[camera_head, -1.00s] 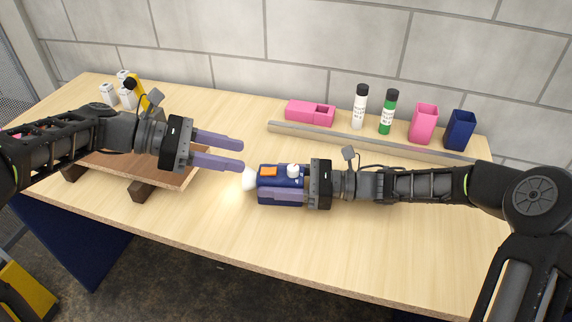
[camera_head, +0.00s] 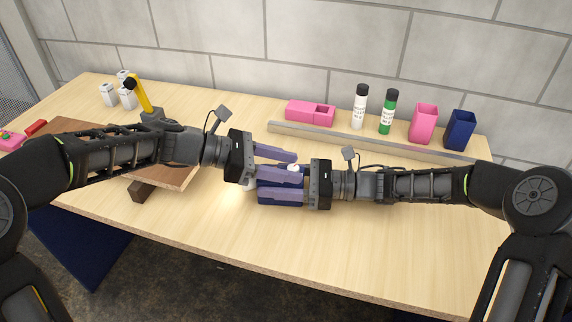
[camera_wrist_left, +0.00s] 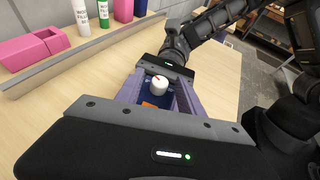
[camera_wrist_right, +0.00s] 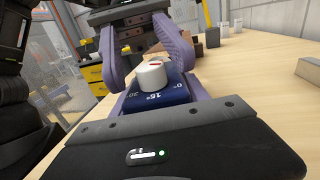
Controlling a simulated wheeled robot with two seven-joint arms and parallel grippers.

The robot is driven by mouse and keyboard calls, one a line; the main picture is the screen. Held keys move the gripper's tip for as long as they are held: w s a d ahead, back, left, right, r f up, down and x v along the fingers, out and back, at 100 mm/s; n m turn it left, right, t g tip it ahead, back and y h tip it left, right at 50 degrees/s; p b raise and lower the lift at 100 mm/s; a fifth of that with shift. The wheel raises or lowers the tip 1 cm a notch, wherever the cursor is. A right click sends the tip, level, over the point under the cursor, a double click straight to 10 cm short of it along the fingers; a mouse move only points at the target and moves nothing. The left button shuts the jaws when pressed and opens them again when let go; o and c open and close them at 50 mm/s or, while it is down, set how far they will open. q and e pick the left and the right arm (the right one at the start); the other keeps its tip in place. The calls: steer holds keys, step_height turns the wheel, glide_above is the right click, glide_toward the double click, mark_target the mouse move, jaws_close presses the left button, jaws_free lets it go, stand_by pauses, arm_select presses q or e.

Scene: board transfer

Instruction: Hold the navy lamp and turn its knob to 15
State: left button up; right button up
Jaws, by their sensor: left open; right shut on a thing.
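My right gripper (camera_head: 262,182) is shut on the lamp body from the right. The white knob (camera_head: 294,167) stands on the lamp's upper face; it also shows in the left wrist view (camera_wrist_left: 159,85) and the right wrist view (camera_wrist_right: 151,77). My left gripper (camera_head: 299,166) is open, with its purple fingers either side of the knob. In the right wrist view, marks 0, 15 and 30 show beside the knob. A red line is on its top; which mark it points at is unclear.
A grey rail (camera_head: 380,143) runs behind the lamp. Beyond it stand a pink box (camera_head: 310,113), two bottles, a pink cup (camera_head: 423,125) and a navy cup (camera_head: 460,130). A brown board (camera_head: 172,170) lies at left. The table front is clear.

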arm_select(q)
steer(key=shift+c, duration=0.5)
jaws_close()
